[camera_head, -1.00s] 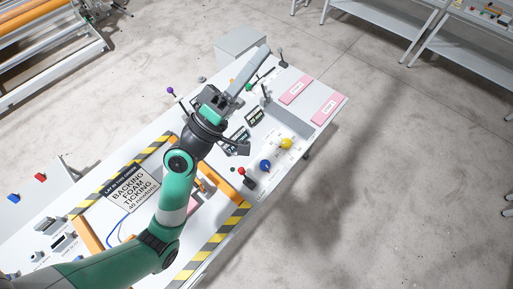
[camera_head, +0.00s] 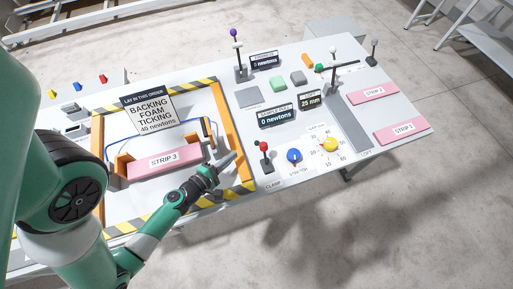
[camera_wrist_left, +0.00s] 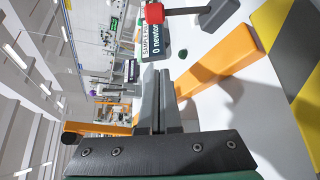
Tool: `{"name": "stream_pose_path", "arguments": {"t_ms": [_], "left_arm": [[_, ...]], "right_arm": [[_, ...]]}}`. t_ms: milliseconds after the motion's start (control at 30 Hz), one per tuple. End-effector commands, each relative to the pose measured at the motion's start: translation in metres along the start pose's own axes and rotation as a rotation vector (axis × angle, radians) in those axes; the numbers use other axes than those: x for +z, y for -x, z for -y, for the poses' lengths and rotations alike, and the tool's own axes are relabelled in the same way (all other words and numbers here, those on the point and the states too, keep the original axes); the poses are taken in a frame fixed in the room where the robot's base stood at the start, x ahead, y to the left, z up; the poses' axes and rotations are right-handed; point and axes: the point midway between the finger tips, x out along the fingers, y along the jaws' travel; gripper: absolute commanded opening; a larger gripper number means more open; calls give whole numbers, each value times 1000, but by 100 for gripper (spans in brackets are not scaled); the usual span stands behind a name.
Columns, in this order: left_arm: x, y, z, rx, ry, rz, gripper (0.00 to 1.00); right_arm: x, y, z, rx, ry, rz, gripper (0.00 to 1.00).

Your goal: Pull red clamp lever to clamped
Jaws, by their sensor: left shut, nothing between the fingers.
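The red clamp lever (camera_head: 264,147) has a red ball knob on a short grey stalk and stands nearly upright behind the CLAMP label (camera_head: 273,184). My left gripper (camera_head: 227,161) is shut and empty. It is just left of the lever, over the right orange rail of the frame, and apart from the knob. In the left wrist view the red knob (camera_wrist_left: 154,13) is at the top, beyond the closed fingertips (camera_wrist_left: 153,75), with its stalk running right. My right gripper is not in view.
A blue knob (camera_head: 294,156) and a yellow dial (camera_head: 329,145) sit right of the lever. The sample pull display (camera_head: 276,116) is behind it. Orange rails (camera_head: 232,135) with striped edges frame a pink strip 3 (camera_head: 165,160) at left. A purple-knobbed lever (camera_head: 237,50) stands at the back.

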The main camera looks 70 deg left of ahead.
Motion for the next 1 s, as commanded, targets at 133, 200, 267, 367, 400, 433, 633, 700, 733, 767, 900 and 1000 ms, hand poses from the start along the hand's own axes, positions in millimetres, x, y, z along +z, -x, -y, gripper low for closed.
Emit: {"name": "stream_pose_path", "arguments": {"t_ms": [133,200,267,367,400,433,633,700,733,767,900,1000], "left_arm": [[1,0,-2,1,-1,2,0],[1,0,-2,1,-2,2,0],[1,-2,-2,1,-2,3,0],[2,-10,-3,2,-3,6,0],[2,-15,-3,2,-3,7,0],[2,-20,-4,3,-3,7,0],[3,-61,-4,3,-3,6,0],[3,-77,-4,3,-2,6,0],[3,-84,-4,4,-2,6,0],[2,-90,-3,3,-2,6,0],[17,-97,-1,-1,-4,12,0],[29,-92,-1,0,-4,10,0]], "right_arm": [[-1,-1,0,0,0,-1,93],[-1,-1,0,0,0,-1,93],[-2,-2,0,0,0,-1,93],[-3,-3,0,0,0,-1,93],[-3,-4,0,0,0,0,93],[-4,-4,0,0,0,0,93],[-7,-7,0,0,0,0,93],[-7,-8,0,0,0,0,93],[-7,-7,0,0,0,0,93],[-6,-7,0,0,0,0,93],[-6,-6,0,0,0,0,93],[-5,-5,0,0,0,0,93]]}}
